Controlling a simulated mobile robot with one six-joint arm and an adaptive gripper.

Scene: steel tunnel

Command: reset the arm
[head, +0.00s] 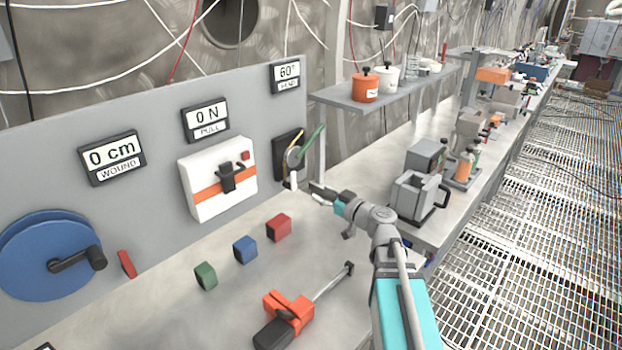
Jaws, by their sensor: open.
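My gripper (316,190) is at the end of my grey and teal arm, which reaches in from the lower right. The gripper points left, toward the grey panel. It is open, and I see nothing held in it. Its tips are close to the lower part of a black-backed device (288,158) with a round grey hub and a green lever (311,142), tilted up to the right. I cannot tell whether the gripper touches it. A display above the device reads 60° (288,73).
A white box with an orange band (210,200) and a blue crank wheel (40,262) are on the panel. Green (206,276), blue (245,250) and red (278,228) blocks and an orange tool (290,312) lie on the bench. A grey jug (413,197) stands right of my arm.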

